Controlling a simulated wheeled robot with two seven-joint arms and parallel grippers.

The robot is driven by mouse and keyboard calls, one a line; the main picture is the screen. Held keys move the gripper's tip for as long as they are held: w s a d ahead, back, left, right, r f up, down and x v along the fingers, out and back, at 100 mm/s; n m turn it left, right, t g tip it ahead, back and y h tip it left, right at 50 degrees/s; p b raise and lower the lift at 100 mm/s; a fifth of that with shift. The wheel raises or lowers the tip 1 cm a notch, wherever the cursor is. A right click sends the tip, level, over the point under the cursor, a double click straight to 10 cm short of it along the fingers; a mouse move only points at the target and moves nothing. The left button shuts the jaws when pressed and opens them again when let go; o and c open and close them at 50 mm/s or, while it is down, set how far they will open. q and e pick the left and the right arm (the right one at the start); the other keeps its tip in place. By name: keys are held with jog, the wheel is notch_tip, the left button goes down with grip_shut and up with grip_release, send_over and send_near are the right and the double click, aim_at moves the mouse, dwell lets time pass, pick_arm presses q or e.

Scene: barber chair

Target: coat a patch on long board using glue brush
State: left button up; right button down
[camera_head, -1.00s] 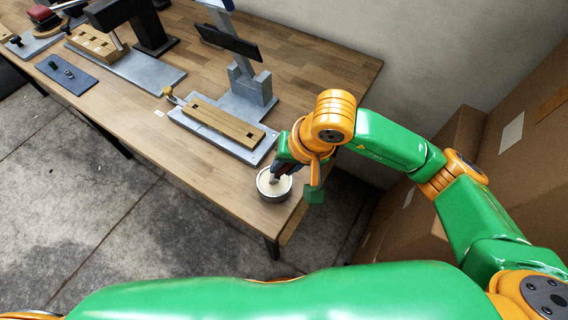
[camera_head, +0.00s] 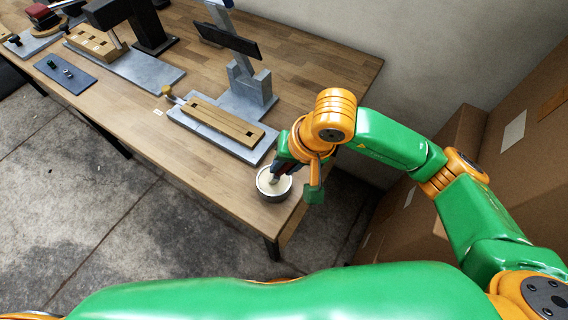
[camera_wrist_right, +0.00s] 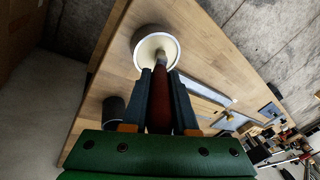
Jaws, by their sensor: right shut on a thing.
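The long board (camera_head: 222,121) is a light wooden bar lying on a grey fixture plate (camera_head: 190,124) on the table. A round metal pot with pale contents (camera_head: 264,190) stands at the table's near right corner; it also shows in the right wrist view (camera_wrist_right: 141,36). My right gripper (camera_head: 279,168) is over the pot. In the right wrist view my right gripper (camera_wrist_right: 160,80) is shut on the glue brush (camera_wrist_right: 160,106), gripping its reddish handle. The brush head (camera_wrist_right: 160,57) points into the pot. My left gripper is not in view.
The wooden table (camera_head: 200,170) has free room left of the pot. A grey stand with a dark screen (camera_head: 228,42) rises behind the long board. A blue mat (camera_head: 66,74) and a slotted wooden block (camera_head: 92,42) lie at the left. Cardboard boxes (camera_head: 500,120) stand at the right.

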jog(key=shift+s+f+b, duration=0.1)
jog(key=shift+b, duration=0.3)
dwell(0.9)
jog(key=shift+r+p, duration=1.75)
jog(key=shift+r, duration=1.85)
jog(key=shift+f, duration=0.1)
